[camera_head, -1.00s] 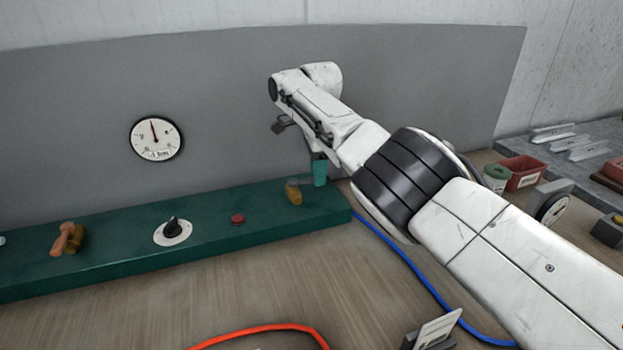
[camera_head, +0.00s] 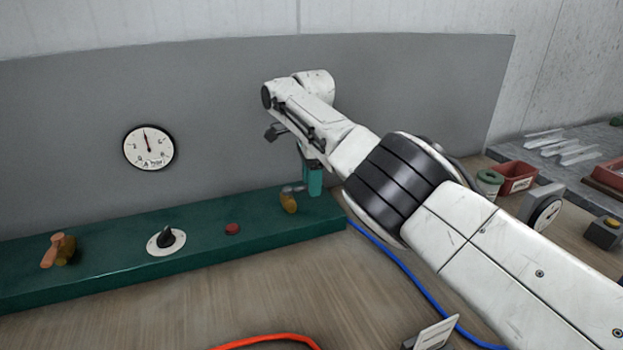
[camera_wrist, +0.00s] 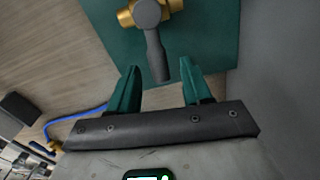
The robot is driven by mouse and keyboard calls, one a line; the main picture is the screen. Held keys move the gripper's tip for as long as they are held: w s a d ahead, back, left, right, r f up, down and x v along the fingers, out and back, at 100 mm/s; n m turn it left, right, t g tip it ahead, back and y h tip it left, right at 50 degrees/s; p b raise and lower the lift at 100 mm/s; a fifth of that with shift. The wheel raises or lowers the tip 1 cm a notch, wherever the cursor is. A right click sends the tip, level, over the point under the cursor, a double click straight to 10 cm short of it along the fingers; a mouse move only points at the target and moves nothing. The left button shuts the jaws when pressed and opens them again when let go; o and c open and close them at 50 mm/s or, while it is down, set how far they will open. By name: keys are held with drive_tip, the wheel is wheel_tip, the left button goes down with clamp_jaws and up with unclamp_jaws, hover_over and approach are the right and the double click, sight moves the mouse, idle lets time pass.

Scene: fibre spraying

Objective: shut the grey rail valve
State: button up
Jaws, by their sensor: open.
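The grey rail valve (camera_head: 289,199) has a brass body and a grey lever, and sits near the right end of the green rail (camera_head: 262,218). In the wrist view its grey lever (camera_wrist: 157,55) points down the picture toward my gripper, with the brass body (camera_wrist: 127,17) behind its hub. My gripper (camera_wrist: 158,80) is open, its two green fingers on either side of the lever's end, apart from it as far as I can tell. In the head view my gripper (camera_head: 312,180) hangs just right of the valve, partly hidden behind my arm.
Along the rail to the left are a red button (camera_head: 232,228), a black rotary knob (camera_head: 166,240) and an orange-handled valve (camera_head: 55,250). A round gauge (camera_head: 148,148) is on the grey panel. A blue hose (camera_head: 400,270) lies on the bench at the right.

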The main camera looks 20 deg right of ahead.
drive_tip(key=shift+r, duration=0.1)
wheel_tip(320, 180, up, 11)
drive_tip(key=p, duration=0.6)
drive_tip(key=shift+f, duration=0.2)
drive_tip(key=shift+c, duration=0.4)
